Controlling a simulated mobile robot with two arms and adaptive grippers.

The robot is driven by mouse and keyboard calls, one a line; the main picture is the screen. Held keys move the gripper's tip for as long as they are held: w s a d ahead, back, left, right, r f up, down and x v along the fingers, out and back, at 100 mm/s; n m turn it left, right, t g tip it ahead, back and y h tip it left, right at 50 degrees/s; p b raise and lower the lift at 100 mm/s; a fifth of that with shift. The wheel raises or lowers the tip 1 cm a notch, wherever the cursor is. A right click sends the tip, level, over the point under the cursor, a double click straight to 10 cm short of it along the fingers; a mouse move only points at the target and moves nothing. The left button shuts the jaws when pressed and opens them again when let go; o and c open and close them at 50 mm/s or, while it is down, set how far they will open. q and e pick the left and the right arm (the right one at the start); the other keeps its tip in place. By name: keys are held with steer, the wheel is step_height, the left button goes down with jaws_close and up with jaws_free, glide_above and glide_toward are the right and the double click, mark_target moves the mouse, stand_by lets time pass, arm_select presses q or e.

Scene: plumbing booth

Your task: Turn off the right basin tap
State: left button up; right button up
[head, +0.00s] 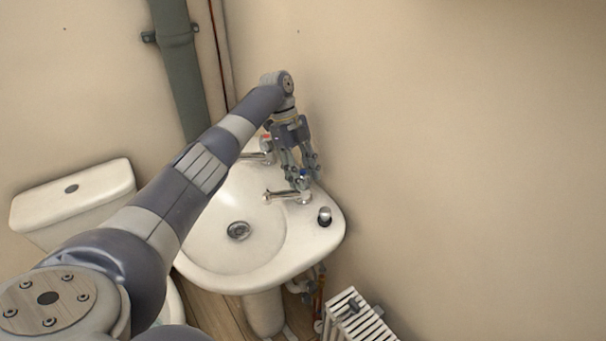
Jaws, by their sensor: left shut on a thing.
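The white basin (215,240) stands on a pedestal against the wall in the head view. Its right tap (283,194) is chrome with a blue mark on top, and its spout points left over the bowl. My left gripper (303,179) reaches down from above and is shut on the head of this tap. The fingers partly hide the tap head, so its turn angle cannot be told. The left tap (262,154), with a red mark, is partly hidden behind my left arm. No running water can be made out. My right gripper is not in view.
A small dark-and-chrome item (324,216) sits on the basin's right rim. A white radiator (356,318) stands low at the right, near pipes under the basin. A toilet cistern (75,198) is at the left. A grey-green pipe (181,75) runs up the wall behind.

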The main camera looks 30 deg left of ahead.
arm_select(q)
steer(key=o, duration=1.1)
steer(key=shift+c, duration=0.2)
steer(key=v, duration=1.2)
steer(key=shift+f, duration=0.1)
